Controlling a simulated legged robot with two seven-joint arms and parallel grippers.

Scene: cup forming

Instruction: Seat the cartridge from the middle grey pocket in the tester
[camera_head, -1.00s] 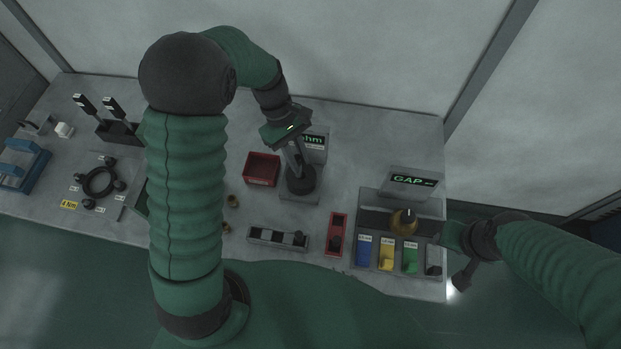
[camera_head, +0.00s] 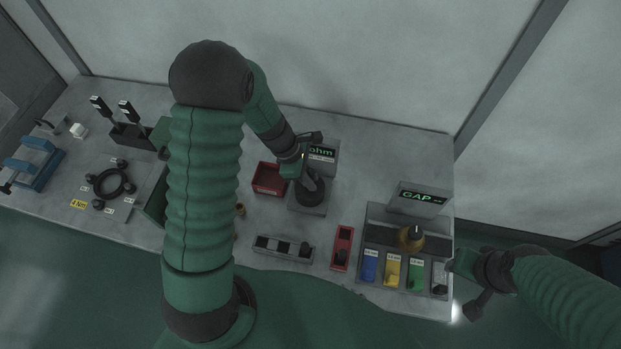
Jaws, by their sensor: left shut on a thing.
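The tester (camera_head: 306,206) is a grey block with a dark round socket (camera_head: 312,196) on top and an "ohm" display (camera_head: 322,153) behind it. My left gripper (camera_head: 311,178) is over the socket, its fingers small and partly hidden by its own body. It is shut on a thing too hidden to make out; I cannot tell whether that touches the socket. The grey pocket rack (camera_head: 284,240) lies in front of the tester. A dark cartridge (camera_head: 305,249) shows in its right pocket, and the middle pocket looks empty. My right gripper (camera_head: 456,266) is by the bench's right edge, its jaws unclear.
A red bin (camera_head: 268,180) stands left of the tester. A red tray (camera_head: 343,240) with a dark piece is right of the rack. The GAP station (camera_head: 378,213) with coloured bins stands further right. Two small brass pieces (camera_head: 240,209) lie left of the rack.

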